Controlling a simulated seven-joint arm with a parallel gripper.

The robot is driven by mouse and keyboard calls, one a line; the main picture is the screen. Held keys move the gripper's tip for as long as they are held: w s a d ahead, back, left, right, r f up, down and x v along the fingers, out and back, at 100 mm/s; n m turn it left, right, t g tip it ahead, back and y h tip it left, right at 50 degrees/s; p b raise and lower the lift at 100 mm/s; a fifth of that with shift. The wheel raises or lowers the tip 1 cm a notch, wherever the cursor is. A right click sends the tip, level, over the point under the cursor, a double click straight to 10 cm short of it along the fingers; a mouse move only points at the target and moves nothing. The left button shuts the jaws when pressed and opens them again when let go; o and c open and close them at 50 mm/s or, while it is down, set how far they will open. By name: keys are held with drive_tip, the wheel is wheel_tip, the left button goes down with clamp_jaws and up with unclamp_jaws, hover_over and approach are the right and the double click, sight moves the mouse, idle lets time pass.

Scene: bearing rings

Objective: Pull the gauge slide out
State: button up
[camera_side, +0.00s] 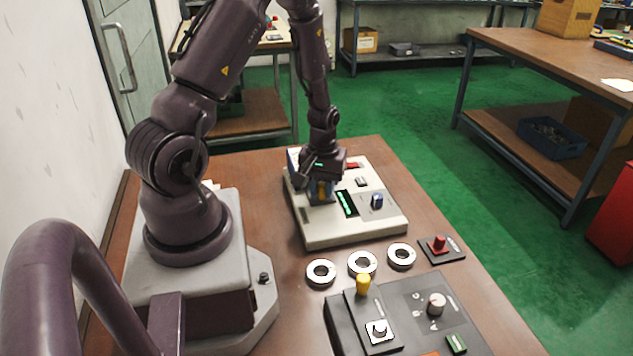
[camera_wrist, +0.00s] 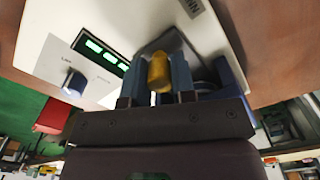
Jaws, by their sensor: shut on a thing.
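The gauge (camera_side: 330,235) is a pale box with a green-lit display (camera_side: 346,203) and a blue knob (camera_side: 377,201), on the brown table beyond the rings. The gauge (camera_wrist: 60,55) fills the upper part there. The rest of the slide is hidden by the fingers and gripper body, so I cannot tell how far out it is.
Three metal bearing rings (camera_side: 362,262) lie in a row in front of the gauge. A red lever on a dark plate (camera_side: 455,254) is to their right. A dark control panel (camera_side: 405,290) with a dial and yellow knob (camera_side: 363,284) stands at the front.

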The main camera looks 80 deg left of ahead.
drive_tip(key=shift+d, duration=5.5)
drive_tip(key=o, duration=0.6)
drive_tip(key=shift+a, duration=0.1)
drive_tip(key=shift+r, duration=0.2)
drive_tip(key=shift+a+r, duration=0.1)
drive_tip(key=shift+r, duration=3.2)
